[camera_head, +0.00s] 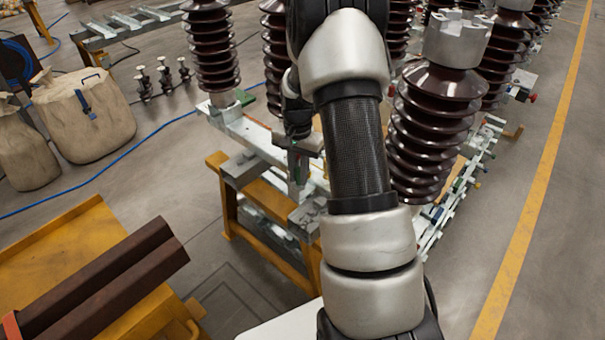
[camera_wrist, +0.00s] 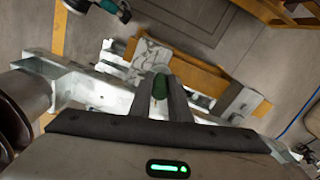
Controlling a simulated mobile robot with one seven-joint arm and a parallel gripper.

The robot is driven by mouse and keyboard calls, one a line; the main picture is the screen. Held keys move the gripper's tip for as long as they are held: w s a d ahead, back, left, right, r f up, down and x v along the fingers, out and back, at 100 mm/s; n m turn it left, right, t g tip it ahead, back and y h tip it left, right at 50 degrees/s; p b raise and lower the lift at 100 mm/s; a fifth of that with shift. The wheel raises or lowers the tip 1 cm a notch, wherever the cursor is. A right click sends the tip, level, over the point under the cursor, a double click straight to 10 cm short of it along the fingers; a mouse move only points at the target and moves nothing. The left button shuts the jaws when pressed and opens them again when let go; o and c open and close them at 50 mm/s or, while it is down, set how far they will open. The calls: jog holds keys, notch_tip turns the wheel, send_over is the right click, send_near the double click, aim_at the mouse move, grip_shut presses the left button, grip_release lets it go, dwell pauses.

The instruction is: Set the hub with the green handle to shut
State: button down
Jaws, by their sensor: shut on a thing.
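The green handle (camera_wrist: 160,86) stands between the two fingers of my gripper (camera_wrist: 160,92) in the wrist view, and the jaws are shut on it. Only its rounded green end shows. The hub it belongs to is mostly hidden behind the fingers and the gripper body, so I cannot tell its setting. In the head view my gripper (camera_head: 298,168) reaches down at the galvanized steel frame (camera_head: 245,128), partly hidden by my own arm.
Brown ribbed insulators (camera_head: 212,50) stand on the frame, with another (camera_head: 432,130) close to the right of my arm. Yellow supports (camera_head: 270,245) carry the frame. Beige bags (camera_head: 85,115) and a blue cable (camera_head: 105,167) lie left. Floor is open at the right.

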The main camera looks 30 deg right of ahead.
jog(key=shift+w+a, duration=0.2)
jog(key=c, duration=1.7)
grip_release()
jog(key=shift+o, duration=0.2)
jog(key=shift+r, duration=0.25)
notch_tip(320, 180, up, 17)
jog(key=shift+p, duration=0.35)
